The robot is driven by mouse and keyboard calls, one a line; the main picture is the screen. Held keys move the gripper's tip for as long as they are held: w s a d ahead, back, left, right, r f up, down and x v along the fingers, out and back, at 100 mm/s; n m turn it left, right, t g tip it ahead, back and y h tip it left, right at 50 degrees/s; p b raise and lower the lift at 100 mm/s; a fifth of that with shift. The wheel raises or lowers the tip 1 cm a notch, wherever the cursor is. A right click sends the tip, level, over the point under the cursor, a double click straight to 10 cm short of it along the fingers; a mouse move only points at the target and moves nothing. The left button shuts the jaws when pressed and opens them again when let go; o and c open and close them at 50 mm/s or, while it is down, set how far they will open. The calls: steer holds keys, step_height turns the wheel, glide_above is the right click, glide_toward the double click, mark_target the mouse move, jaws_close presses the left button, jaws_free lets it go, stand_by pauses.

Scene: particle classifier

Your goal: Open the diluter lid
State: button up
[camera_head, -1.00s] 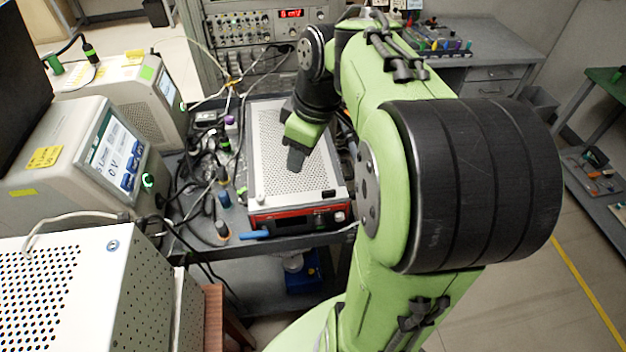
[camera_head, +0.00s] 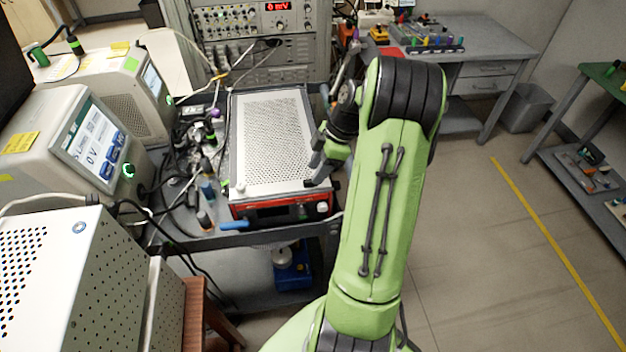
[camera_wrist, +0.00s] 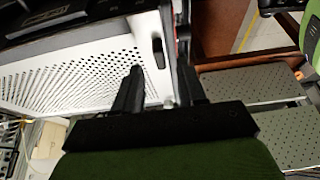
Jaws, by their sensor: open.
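The device with a perforated pale lid (camera_head: 270,135), likely the diluter, stands on the dark cart, its red-edged front (camera_head: 283,210) towards me. The lid lies flat and looks shut. My gripper (camera_head: 318,170) is at the right front edge of the lid. In the wrist view the fingers of my gripper (camera_wrist: 160,85) stand apart with nothing clearly held between them. The perforated panel (camera_wrist: 75,75) shows beyond them, with a small dark slot or handle (camera_wrist: 158,50) near its edge. Whether a finger touches the lid I cannot tell.
Cables and small bottles (camera_head: 205,190) crowd the cart left of the device. Two display instruments (camera_head: 85,135) and a perforated white box (camera_head: 60,270) stand farther left. A rack of electronics (camera_head: 250,35) is behind. The floor (camera_head: 460,250) to the right is open.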

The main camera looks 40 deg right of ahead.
steer(key=x, duration=0.3)
steer(key=shift+f, duration=0.2)
steer(key=shift+a, duration=0.1)
steer(key=shift+c, duration=0.3)
steer(key=shift+w, duration=0.1)
jaws_close()
steer(key=shift+r, duration=0.1)
